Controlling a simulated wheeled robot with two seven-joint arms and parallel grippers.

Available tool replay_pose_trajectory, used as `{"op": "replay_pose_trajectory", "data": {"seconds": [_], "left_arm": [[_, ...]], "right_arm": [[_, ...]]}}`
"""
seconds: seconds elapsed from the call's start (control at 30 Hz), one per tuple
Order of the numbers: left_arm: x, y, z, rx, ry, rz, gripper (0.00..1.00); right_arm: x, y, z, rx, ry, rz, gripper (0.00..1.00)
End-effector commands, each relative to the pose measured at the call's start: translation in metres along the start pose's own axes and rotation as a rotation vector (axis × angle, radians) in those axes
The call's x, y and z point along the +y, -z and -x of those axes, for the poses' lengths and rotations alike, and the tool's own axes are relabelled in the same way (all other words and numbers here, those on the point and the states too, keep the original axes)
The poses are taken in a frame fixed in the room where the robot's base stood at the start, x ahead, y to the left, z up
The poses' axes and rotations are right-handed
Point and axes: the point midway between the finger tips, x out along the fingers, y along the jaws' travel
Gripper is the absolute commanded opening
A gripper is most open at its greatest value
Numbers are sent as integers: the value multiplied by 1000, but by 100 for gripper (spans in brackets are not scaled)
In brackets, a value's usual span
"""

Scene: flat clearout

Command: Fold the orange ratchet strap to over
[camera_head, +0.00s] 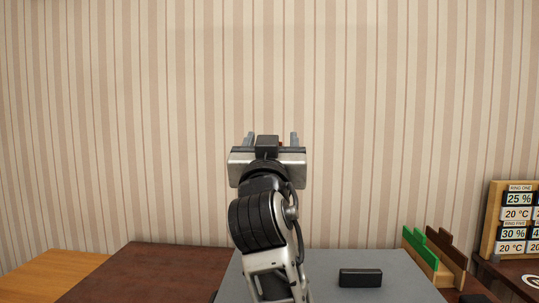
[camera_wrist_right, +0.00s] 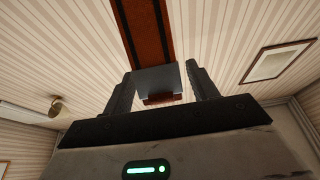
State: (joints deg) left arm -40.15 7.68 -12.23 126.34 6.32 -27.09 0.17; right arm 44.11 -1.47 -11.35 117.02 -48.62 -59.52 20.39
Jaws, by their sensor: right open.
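My right gripper (camera_head: 267,139) is raised in the middle of the head view, its two fingers pointing up and apart against the striped wall. In the right wrist view the open gripper (camera_wrist_right: 159,88) has a dark grey block (camera_wrist_right: 158,78) showing between its fingers. An orange-brown strip with dark edges (camera_wrist_right: 146,28) runs from the top of that view down to the block. It may be the orange ratchet strap, but I cannot tell for sure. A small red bit shows beside the gripper in the head view. My left gripper is out of view.
Below the arm is a grey surface (camera_head: 405,284) with a black box (camera_head: 360,278) on it. A green and brown rack (camera_head: 433,258) stands at its right. A sign board (camera_head: 513,222) stands farther right. A brown tabletop (camera_head: 150,272) at left is clear.

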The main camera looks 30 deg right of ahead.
Motion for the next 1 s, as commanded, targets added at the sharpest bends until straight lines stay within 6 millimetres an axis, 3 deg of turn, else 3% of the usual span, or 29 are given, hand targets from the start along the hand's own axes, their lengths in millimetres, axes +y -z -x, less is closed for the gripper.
{"op": "replay_pose_trajectory", "data": {"seconds": [0.17, 0.63, 0.8, 1.0], "left_arm": [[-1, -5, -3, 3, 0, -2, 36], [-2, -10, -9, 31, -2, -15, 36], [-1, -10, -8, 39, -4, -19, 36], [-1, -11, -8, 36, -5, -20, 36]], "right_arm": [[-1, -2, 24, -1, 3, -4, 58], [0, -3, 132, -2, 4, -5, 58], [-1, -1, 152, 0, 3, -2, 58], [0, 0, 158, 2, 1, -1, 58]]}}
